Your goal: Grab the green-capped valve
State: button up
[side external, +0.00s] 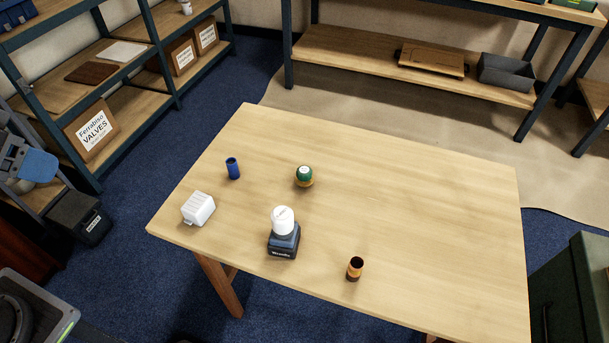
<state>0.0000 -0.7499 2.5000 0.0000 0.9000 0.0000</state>
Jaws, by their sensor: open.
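The green-capped valve (304,174) stands upright on the wooden table (420,200), left of the table's middle. Its round cap is green with a pale mark on top, and its lower part is brass-yellow. Nothing covers it in the side external view. My gripper does not show in this view, so its place relative to the valve cannot be seen.
A blue cylinder (233,168) and a white ribbed block (198,208) stand left of the valve. A dark device with a white round top (283,235) stands in front of it. A copper fitting (355,268) is near the front edge. The table's right side is clear.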

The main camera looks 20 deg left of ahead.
jog(key=shift+o, duration=1.2)
jog(key=m+g+h, duration=0.3)
jog(key=m, duration=0.6)
send_over(303, 170)
jog(key=s, duration=0.1)
jog(key=f, duration=1.7)
jog(key=a+f, duration=0.1)
jog(key=f, duration=0.7)
jog(key=shift+s+f, duration=0.15)
jog(key=shift+f, duration=0.05)
jog(key=shift+t, duration=0.3)
jog(key=shift+a+x, duration=0.15)
jog(key=shift+x, duration=1.45)
jog(key=shift+a+x, duration=0.1)
jog(key=shift+x, duration=1.45)
jog(key=shift+s+f, duration=0.1)
jog(key=shift+s, duration=0.05)
